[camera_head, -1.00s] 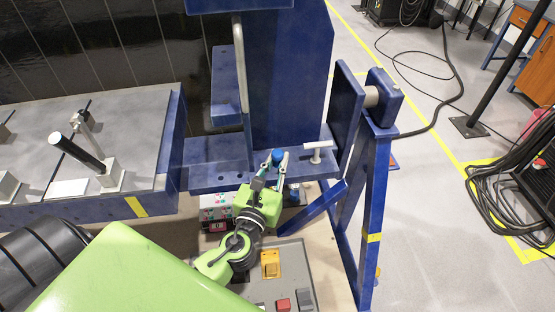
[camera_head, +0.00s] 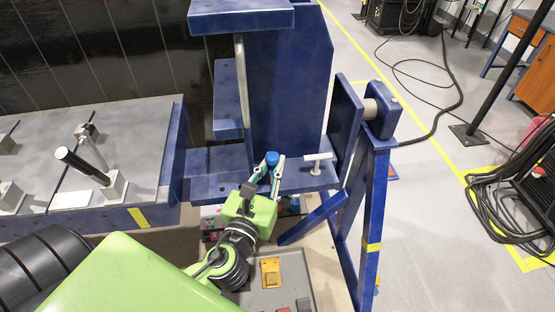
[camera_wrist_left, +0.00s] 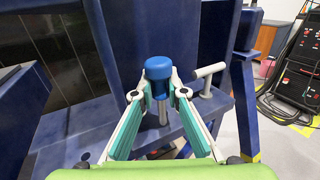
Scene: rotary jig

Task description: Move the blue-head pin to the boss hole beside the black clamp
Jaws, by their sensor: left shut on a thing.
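The blue-head pin (camera_head: 272,158) is in the fingers of my left gripper (camera_head: 271,170), over the blue ledge (camera_head: 215,186). In the left wrist view the blue head (camera_wrist_left: 158,68) stands above the fingertips (camera_wrist_left: 161,92), with the grey shank upright below. I cannot tell whether its lower end is clear of the ledge. A clamp with a black handle (camera_head: 80,162) stands on the grey plate (camera_head: 140,140) at left; its handle is tilted. I cannot make out a boss hole beside it. My right gripper is not in view.
A pale T-handled pin (camera_head: 317,161) stands on the ledge just right of my gripper; it also shows in the left wrist view (camera_wrist_left: 208,76). A tall blue upright (camera_head: 285,90) rises behind. A control panel (camera_head: 285,275) lies below my left wrist.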

